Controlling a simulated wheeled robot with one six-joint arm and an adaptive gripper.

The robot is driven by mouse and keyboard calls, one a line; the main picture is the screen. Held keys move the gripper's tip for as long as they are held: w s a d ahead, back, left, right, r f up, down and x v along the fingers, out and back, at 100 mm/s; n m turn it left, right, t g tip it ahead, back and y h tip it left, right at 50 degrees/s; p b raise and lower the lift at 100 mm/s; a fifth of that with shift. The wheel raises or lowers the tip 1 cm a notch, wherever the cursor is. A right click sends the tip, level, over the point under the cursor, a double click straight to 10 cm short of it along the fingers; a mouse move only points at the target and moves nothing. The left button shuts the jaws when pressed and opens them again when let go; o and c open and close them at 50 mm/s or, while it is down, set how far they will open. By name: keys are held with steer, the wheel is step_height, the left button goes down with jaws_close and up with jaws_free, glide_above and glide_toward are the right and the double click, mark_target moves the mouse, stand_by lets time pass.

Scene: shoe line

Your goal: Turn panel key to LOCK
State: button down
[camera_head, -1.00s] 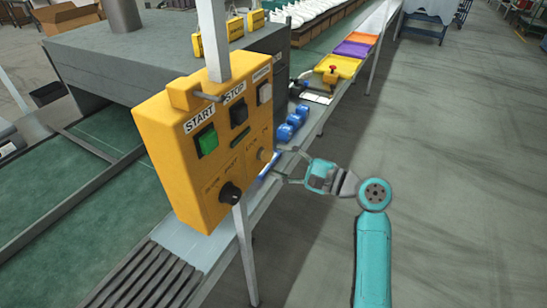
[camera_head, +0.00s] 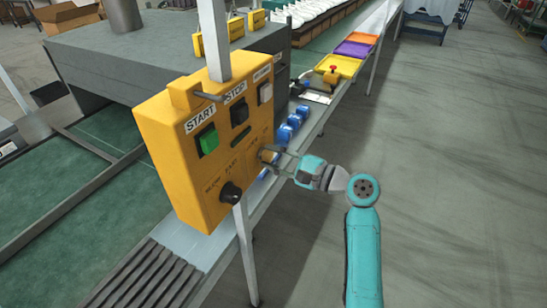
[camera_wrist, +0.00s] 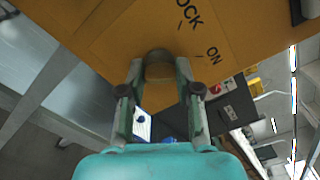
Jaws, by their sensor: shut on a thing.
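The yellow control panel (camera_head: 180,165) stands on a post in the head view, with a green START button, a black STOP button and a black knob. The panel key (camera_wrist: 158,64) is a round, dark brown piece at the panel's lower right edge. My gripper (camera_wrist: 159,76) is shut on it, one finger on each side. In the wrist view the marks LOCK and ON are printed beside the key on the panel (camera_wrist: 110,40). In the head view my gripper (camera_head: 274,153) hides most of the key. I cannot tell which mark the key points to.
A conveyor line runs behind the panel, with blue pieces (camera_head: 290,130) and yellow, purple and orange trays (camera_head: 355,48) along its edge. The panel's metal post (camera_head: 245,255) stands left of my arm.

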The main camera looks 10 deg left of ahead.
steer(key=n, duration=0.3)
steer(key=shift+n, duration=0.4)
steer(key=n, duration=0.3)
steer(key=shift+f+n, duration=0.1)
steer(key=shift+n, duration=0.2)
steer(key=n, duration=0.6)
steer(key=shift+n, duration=0.4)
steer(key=c, duration=0.8)
jaws_free()
steer(key=shift+d, duration=0.1)
